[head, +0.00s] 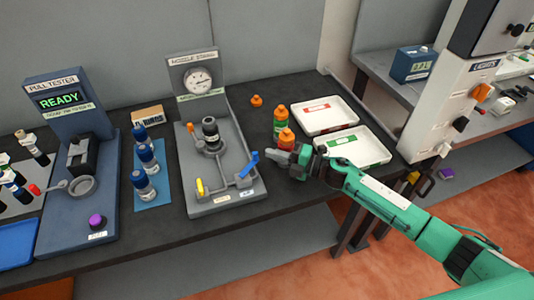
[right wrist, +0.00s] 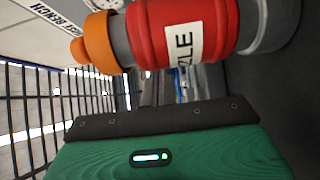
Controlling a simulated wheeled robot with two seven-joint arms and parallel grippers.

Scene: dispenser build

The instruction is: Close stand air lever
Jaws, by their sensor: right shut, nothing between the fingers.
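The nozzle stand (head: 225,205) is a grey unit with a round gauge (head: 198,80) on its back panel. A dark nozzle part (head: 210,131) stands upright at its middle. A blue lever (head: 248,161) sits at the right of its base and is tilted. A yellow lever (head: 200,187) stands at the left front. The small front labels are too small to read, so I cannot tell which lever is marked air. My right gripper (head: 279,157) is shut and empty, just right of the blue lever with a small apparent gap. My left gripper is not in view.
A red bottle with an orange cap (head: 286,139) stands close behind my right gripper and looms large in the right wrist view (right wrist: 185,32). A green bottle (head: 279,122) is behind it. White trays (head: 325,131) lie to the right; the pull tester (head: 75,200) stands left.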

